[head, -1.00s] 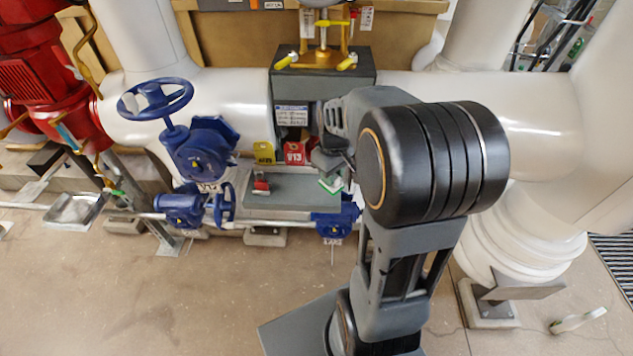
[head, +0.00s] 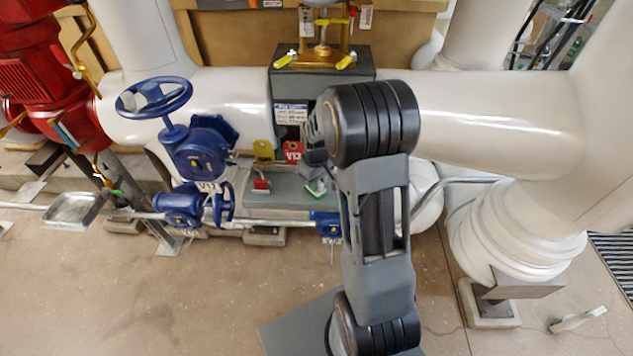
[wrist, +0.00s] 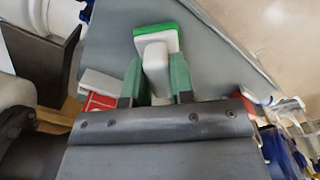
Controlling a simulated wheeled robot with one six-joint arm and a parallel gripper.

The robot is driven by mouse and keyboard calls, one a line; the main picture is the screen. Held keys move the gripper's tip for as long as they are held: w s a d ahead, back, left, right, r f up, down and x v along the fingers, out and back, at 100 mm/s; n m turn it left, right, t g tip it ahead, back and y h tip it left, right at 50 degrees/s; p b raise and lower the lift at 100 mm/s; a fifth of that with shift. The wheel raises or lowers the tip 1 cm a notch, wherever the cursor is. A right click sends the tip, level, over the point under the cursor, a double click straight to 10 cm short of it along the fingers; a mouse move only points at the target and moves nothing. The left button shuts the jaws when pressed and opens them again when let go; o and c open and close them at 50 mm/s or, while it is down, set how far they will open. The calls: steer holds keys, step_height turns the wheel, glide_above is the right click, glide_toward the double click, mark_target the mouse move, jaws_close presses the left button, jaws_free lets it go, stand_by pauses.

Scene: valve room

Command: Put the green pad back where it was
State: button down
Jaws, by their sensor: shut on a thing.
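The green pad (wrist: 156,30) is a green layer on a white body with a white handle. My gripper (wrist: 156,84) is shut on the white handle, with one finger on each side. In the head view the green pad (head: 317,187) is at the right part of a grey shelf (head: 285,200) below the pipe. My gripper (head: 316,166) is just above it there, partly hidden by my arm. I cannot tell whether the pad touches the shelf.
A small red object (head: 261,184) is on the shelf to the left. A yellow tag (head: 264,151) and a red tag (head: 293,151) hang behind it. Blue valves (head: 203,150) stand to the left. A white pipe (head: 490,120) runs to the right.

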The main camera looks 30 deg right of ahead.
steer(key=c, duration=1)
jaws_free()
step_height(320, 180, up, 12)
steer(key=s+a+r+m+t, duration=0.1)
steer(key=s+a, duration=0.2)
steer(key=s, duration=0.2)
steer(key=s+a+r+m+t, duration=0.1)
steer(key=s+a, duration=0.2)
steer(key=s, duration=0.2)
steer(key=s+a+r+m+t+p, duration=0.1)
steer(key=s+a, duration=0.2)
steer(key=s, duration=0.3)
steer(key=shift+a, duration=0.35)
